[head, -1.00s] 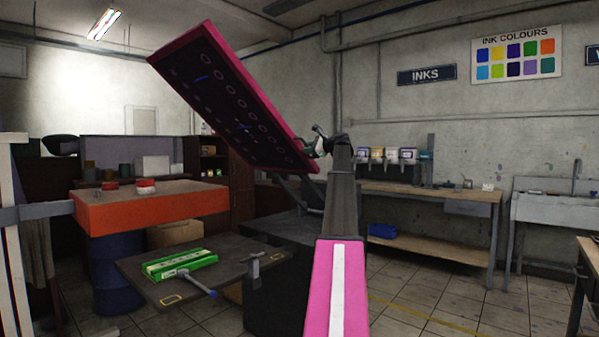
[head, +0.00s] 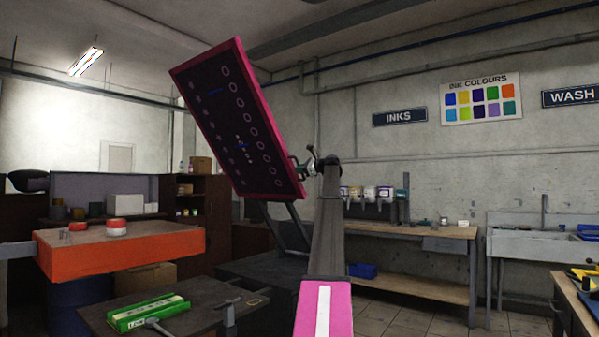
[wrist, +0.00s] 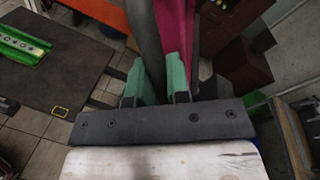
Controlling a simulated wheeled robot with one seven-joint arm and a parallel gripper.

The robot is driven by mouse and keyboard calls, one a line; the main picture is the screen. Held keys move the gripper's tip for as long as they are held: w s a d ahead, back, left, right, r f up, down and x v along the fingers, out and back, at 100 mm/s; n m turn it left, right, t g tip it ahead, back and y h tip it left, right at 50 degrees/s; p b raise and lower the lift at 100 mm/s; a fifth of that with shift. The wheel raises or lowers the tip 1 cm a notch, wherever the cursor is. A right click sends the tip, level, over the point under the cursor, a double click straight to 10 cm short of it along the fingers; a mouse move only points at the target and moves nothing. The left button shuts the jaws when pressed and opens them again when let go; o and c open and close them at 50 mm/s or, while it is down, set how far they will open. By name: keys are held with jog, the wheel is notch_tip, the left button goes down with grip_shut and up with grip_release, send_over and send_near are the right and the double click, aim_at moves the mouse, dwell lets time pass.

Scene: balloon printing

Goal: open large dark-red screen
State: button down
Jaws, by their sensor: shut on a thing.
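The large dark-red screen (head: 238,122) is raised and steeply tilted in the middle of the head view, with rings and small blue marks on its dark face. My gripper (head: 316,163) is at its lower right edge, at the end of my arm. In the wrist view my gripper's green fingers (wrist: 157,82) are closed around a dark bar (wrist: 146,42) beside the screen's dark-red frame (wrist: 177,35). The fingertips' exact contact is partly hidden.
A dark table (head: 190,322) with a green tray (head: 148,312) stands at the lower left, beside an orange-topped stand (head: 120,250). A wooden workbench (head: 410,232) with ink containers runs along the back wall, and a sink (head: 540,245) is at the right.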

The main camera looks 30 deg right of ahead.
jog(key=shift+f, duration=0.1)
jog(key=c, duration=1.1)
grip_release()
jog(key=v, duration=1)
jog(key=shift+s+d, duration=0.2)
jog(key=shift+s, duration=0.15)
